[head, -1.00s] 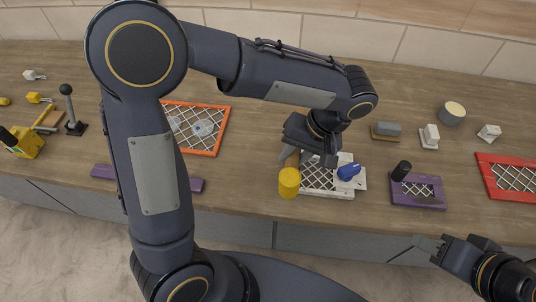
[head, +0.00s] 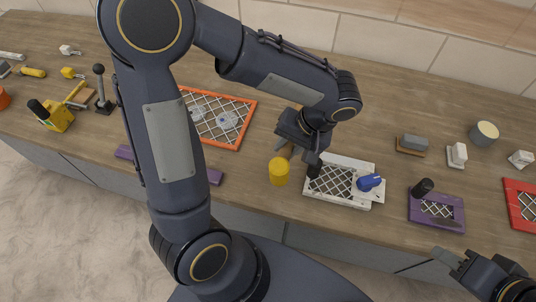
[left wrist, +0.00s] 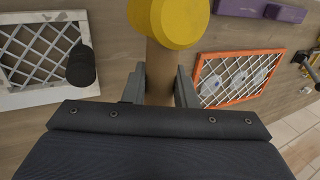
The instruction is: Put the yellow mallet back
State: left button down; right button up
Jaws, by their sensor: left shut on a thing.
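The mallet has a yellow head (head: 279,171) and a tan wooden handle. My left gripper (head: 297,150) is shut on the handle, with the head at the near side of the fingers. In the left wrist view the handle (left wrist: 160,70) sits between the two fingers (left wrist: 160,88), and the yellow head (left wrist: 170,18) is at the top centre. The mallet is over the table, just left of the white frame (head: 340,198); its exact height is unclear. My right gripper (head: 448,257) is in front of the table at lower right; its jaw opening is unclear.
The white frame holds wire mesh, a black knob (head: 314,170) and a blue-handled piece (head: 369,182). An orange mesh frame (head: 237,147) lies to the left, a purple frame (head: 451,225) to the right. A yellow tool block (head: 60,120) stands far left. Bare wood shows behind.

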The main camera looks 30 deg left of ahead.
pick_arm(q)
jog(key=a+f, duration=0.5)
jog(key=shift+f+p, duration=0.3)
jog(key=shift+f, duration=0.05)
notch_tip(320, 180, down, 3)
jog(key=shift+w+a+f, duration=0.1)
jog(key=c, duration=1.2)
grip_release()
jog(key=shift+o, duration=0.2)
jog(key=w+b+v, duration=0.1)
jog(key=v, duration=0.6)
jog(key=s+a+r+m+t+h, duration=0.1)
jog(key=s+r+t+h, duration=0.5)
jog(key=s, duration=0.7)
notch_tip(320, 180, up, 3)
jog(key=shift+s+a+r+t+h, duration=0.25)
jog(key=shift+t+h, duration=0.15)
jog(key=shift+h, duration=0.7)
